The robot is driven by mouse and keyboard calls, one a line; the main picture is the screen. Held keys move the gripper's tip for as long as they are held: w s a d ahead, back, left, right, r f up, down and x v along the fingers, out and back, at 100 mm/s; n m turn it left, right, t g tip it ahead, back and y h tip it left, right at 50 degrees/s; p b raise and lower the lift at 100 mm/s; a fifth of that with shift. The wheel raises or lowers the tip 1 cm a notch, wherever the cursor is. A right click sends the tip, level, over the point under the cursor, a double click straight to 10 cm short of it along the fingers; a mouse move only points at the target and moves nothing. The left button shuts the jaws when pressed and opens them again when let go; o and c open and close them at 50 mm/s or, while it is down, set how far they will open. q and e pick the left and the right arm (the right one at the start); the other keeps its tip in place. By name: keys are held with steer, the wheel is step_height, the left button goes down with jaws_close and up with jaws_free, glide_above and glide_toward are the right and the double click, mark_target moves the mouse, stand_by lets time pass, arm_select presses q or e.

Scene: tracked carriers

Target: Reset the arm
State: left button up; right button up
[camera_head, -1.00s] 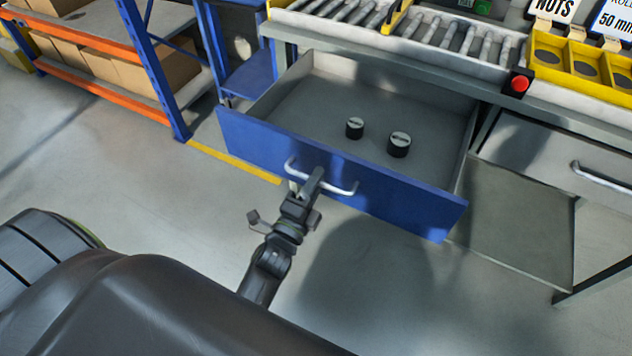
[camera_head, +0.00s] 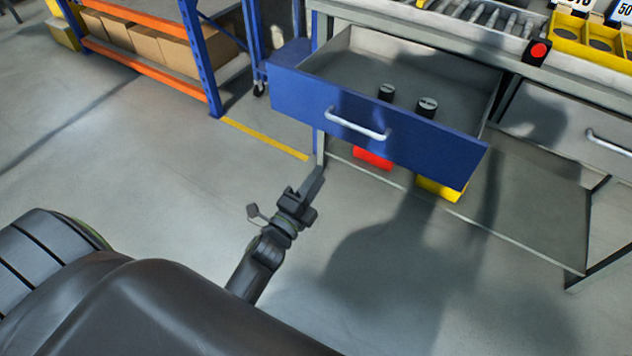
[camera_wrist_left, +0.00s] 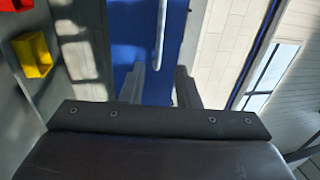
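My left gripper (camera_head: 314,180) is over the floor in front of the blue drawer (camera_head: 440,158), clear of its handle (camera_head: 357,126). In the left wrist view its two fingers (camera_wrist_left: 160,82) stand apart with nothing between them. The blue drawer front (camera_wrist_left: 128,38) and the pale handle (camera_wrist_left: 162,32) show beyond the fingertips. The drawer stands pulled out of the bench. Two black cylinders with light tops, one on the left (camera_head: 386,92) and one on the right (camera_head: 427,106), stand inside it. My right gripper is not in view.
A red bin (camera_head: 372,158) and a yellow bin (camera_head: 440,190) sit under the drawer. A closed grey drawer (camera_head: 560,125) is to the right. A blue and orange shelf rack (camera_head: 140,60) stands at the back left. Floor around the gripper is clear.

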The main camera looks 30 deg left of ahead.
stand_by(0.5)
